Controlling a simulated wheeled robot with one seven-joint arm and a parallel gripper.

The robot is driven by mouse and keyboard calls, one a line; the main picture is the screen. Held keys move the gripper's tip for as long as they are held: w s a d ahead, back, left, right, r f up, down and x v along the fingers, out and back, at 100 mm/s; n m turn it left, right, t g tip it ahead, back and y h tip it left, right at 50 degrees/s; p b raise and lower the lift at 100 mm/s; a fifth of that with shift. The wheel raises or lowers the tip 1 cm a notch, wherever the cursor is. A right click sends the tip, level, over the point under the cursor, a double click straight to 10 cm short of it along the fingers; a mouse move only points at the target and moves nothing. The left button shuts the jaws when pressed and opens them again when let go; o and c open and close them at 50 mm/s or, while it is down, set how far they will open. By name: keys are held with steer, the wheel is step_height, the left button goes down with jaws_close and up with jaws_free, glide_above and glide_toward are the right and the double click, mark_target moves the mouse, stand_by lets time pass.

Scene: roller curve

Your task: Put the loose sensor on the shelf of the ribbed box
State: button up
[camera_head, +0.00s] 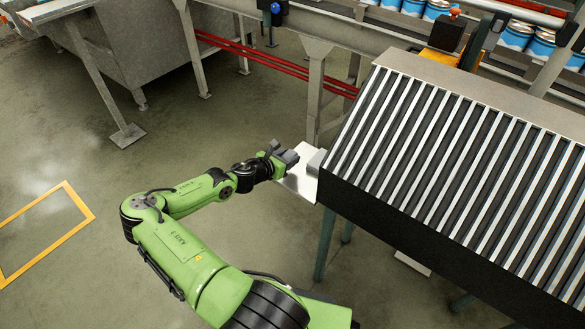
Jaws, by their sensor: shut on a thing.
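The ribbed box (455,170) is large and black with pale ribs on its sloping top, at the right. Its shelf (299,185) is a pale flat plate sticking out from the box's left end. My gripper (283,157) is at the end of my green arm, over the shelf's upper left part, and is shut on a small grey thing, which I take to be the loose sensor (291,157). The fingers partly hide it. Whether it touches the shelf cannot be told. A light grey block (316,161) shows between the gripper and the box's end.
A conveyor with blue and white cans (517,34) runs along the back right. Grey steel legs (315,85) and red rails (275,62) stand behind the shelf. Open floor (110,215) lies to the left, with a yellow floor marking (78,202).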

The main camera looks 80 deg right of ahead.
step_height(320, 180, down, 3)
steer(key=shift+f+b, duration=0.15)
steer(key=shift+b, duration=0.4)
steer(key=shift+f, duration=0.15)
steer(key=o, duration=1.1)
steer(key=shift+c, duration=0.2)
